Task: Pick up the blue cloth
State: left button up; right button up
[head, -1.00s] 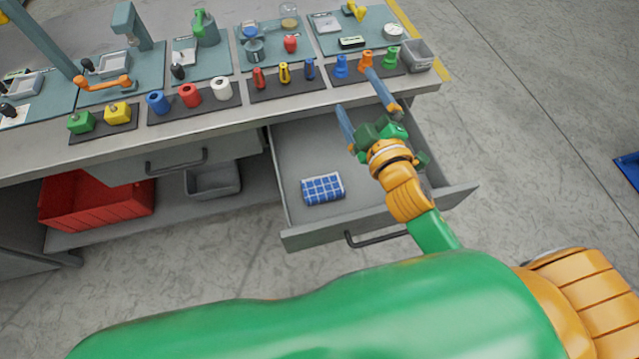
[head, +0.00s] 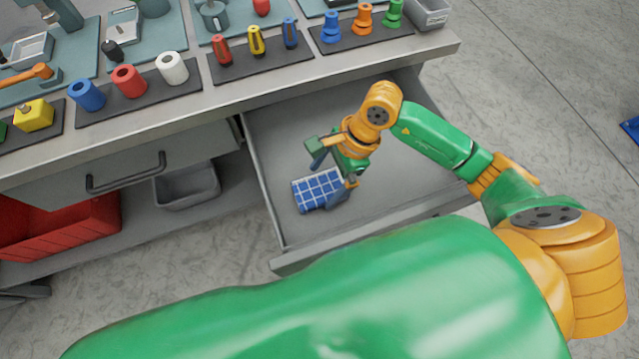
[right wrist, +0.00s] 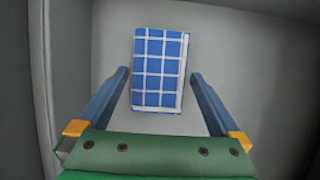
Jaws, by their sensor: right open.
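The blue cloth (head: 316,190), folded with a white check pattern, lies flat on the bottom of the open drawer (head: 400,195). My right gripper (head: 333,178) points down into the drawer over the cloth and hides part of its right side. In the right wrist view the cloth (right wrist: 158,70) lies between and beyond the two open blue fingers (right wrist: 158,88), with a gap on each side. The gripper is empty. Whether the fingertips touch the drawer floor cannot be told. My left gripper is not in view.
The workbench edge (head: 230,110) overhangs the drawer's back. Blue, red and white cylinders and other parts stand on the bench. A red bin (head: 60,230) and a grey bin (head: 187,188) sit below.

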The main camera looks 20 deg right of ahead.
aim_at(323, 186)
jog(key=shift+x, duration=0.8)
jog(key=c, duration=1.1)
notch_tip(323, 186, up, 10)
jog(key=shift+r, duration=0.1)
jog(key=shift+c, duration=0.2)
